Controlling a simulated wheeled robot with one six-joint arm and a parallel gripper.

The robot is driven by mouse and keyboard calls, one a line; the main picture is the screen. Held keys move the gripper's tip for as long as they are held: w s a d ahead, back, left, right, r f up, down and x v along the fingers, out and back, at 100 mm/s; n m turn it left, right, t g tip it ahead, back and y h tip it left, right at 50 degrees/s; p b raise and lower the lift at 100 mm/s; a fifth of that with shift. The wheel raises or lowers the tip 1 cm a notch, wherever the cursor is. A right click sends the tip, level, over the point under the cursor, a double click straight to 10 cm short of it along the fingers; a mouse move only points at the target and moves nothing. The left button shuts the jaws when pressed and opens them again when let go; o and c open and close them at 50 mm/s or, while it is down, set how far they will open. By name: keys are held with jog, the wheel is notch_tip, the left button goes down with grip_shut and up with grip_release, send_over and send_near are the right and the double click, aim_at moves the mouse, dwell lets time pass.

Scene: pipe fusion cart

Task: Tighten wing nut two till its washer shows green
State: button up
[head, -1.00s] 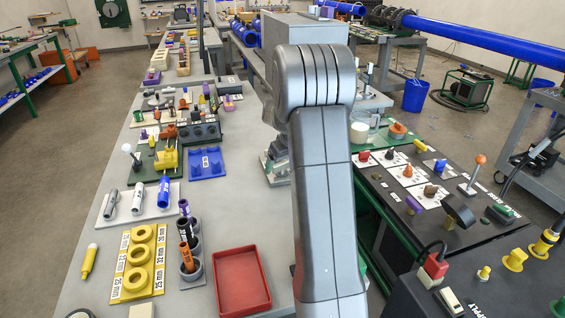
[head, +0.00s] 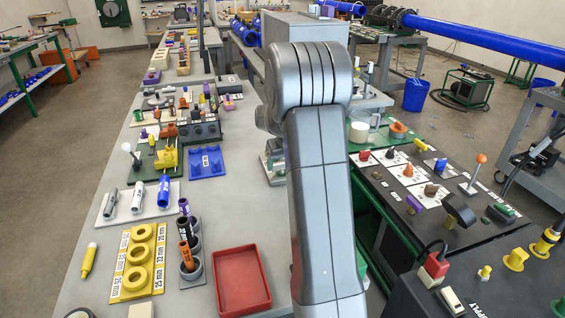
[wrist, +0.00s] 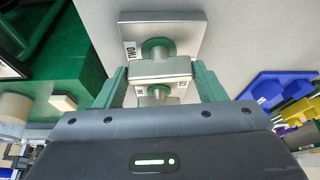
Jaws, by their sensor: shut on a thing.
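My gripper (wrist: 161,88) shows in the wrist view with its two green fingers shut on the sides of a pale metal block (wrist: 146,72). A small round metal stud with a green ring (wrist: 157,91) shows at the block's near side. Behind the block a wider round metal piece with a green ring (wrist: 158,45) stands on a grey labelled plate (wrist: 185,28). In the head view, my arm hides the gripper and most of this fixture (head: 273,162).
A blue holder (head: 208,163) and yellow piece (head: 167,156) stand left of the fixture. A red tray (head: 242,280) lies at the bench front. The control panel (head: 440,215) is right of my arm. Bare grey bench lies left of the fixture.

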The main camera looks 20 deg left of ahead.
jog(key=shift+m+t+h, duration=0.3)
jog(key=shift+m+t, duration=0.1)
jog(key=shift+m, duration=0.7)
jog(key=o, duration=1)
jog(key=shift+r, duration=0.1)
jog(key=v, duration=1.3)
jog(key=shift+s+r+b, duration=0.1)
jog(key=shift+r+b, duration=0.2)
jog(key=shift+r, duration=0.05)
jog(key=shift+f, duration=0.1)
